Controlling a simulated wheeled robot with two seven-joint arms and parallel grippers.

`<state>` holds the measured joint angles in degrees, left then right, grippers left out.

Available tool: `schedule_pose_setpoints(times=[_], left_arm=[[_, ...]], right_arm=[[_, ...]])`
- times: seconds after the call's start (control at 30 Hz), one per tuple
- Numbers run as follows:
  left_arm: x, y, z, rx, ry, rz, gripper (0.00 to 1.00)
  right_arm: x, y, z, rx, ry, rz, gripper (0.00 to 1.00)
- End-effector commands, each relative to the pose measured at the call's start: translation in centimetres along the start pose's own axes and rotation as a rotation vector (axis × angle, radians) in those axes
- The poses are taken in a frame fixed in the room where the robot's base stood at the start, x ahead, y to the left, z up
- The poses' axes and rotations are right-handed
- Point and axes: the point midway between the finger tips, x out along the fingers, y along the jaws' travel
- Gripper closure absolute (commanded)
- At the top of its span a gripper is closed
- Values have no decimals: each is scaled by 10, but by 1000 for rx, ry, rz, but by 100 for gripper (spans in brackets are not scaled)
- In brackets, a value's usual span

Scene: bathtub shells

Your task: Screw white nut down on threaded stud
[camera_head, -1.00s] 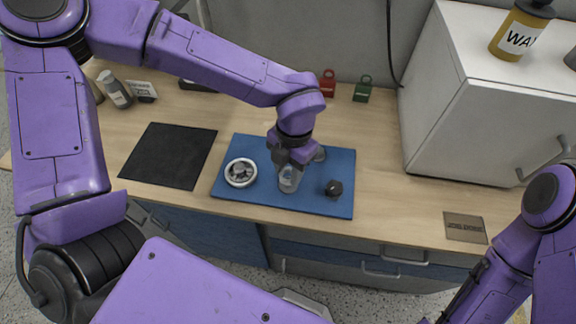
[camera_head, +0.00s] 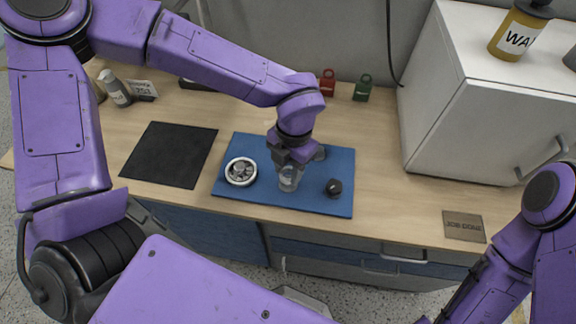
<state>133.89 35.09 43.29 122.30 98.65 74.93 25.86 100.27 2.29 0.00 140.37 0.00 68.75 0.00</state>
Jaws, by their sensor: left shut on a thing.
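My left gripper (camera_head: 289,180) points down over the middle of the blue mat (camera_head: 228,197). It is shut on a small pale thing, which I take to be the white nut; the fingers hide most of it. The threaded stud does not show clearly; the gripper covers that spot. A white round dish (camera_head: 240,171) with grey pieces inside lies on the mat to the left of the gripper. A dark knob-like part (camera_head: 334,188) sits on the mat to the right. My right arm enters at the right edge, and its gripper is out of the picture.
A black mat (camera_head: 170,155) lies to the left on the wooden worktop. A white cabinet (camera_head: 480,115) stands at the right, with a brown plaque (camera_head: 464,226) in front. Red (camera_head: 327,83) and green (camera_head: 362,89) tags stand behind.

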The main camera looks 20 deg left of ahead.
Motion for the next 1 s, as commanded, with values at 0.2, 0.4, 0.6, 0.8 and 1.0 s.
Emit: schedule_pose_setpoints(times=[0.2, 0.4, 0.6, 0.8, 1.0], left_arm=[[-1, 0, 0, 0, 1, 0, 91], [0, 0, 0, 1, 0, 0, 91], [1, 0, 0, 0, 0, 0, 91], [5, 0, 1, 0, 0, 0, 91], [10, 0, 1, 0, 0, 0, 91]], right_arm=[[-4, 0, -2, 0, 0, 0, 57], [-5, 0, -2, 0, 0, 0, 57], [-4, 0, -2, 0, 0, 0, 57], [-1, 0, -1, 0, 0, 0, 57], [2, 0, 1, 0, 0, 0, 57]])
